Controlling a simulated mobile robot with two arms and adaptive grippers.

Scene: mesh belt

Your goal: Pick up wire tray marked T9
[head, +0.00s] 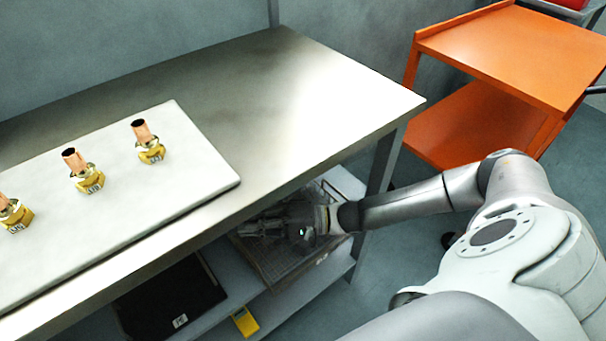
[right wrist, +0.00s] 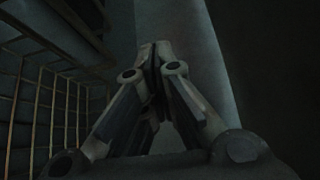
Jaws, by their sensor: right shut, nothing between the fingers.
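A wire tray (head: 283,268) sits on the lower shelf under the metal table, partly hidden by the table edge and my right arm. A small pale label shows on its front right edge; I cannot read it. My right gripper (head: 245,230) reaches in over the tray beneath the table edge, its fingers dim in shadow. In the right wrist view the fingers (right wrist: 160,52) meet at the tips, shut and empty. A wire grid, likely the tray's side (right wrist: 50,105), stands left of the fingers there. I cannot tell whether they touch it. My left gripper is not in view.
The metal table (head: 300,85) overhangs the lower shelf (head: 215,325). A black tray (head: 165,300) and a yellow object (head: 245,321) lie left of the wire tray. Brass fittings (head: 150,150) stand on a pale board (head: 190,175). An orange cart (head: 515,50) stands at right.

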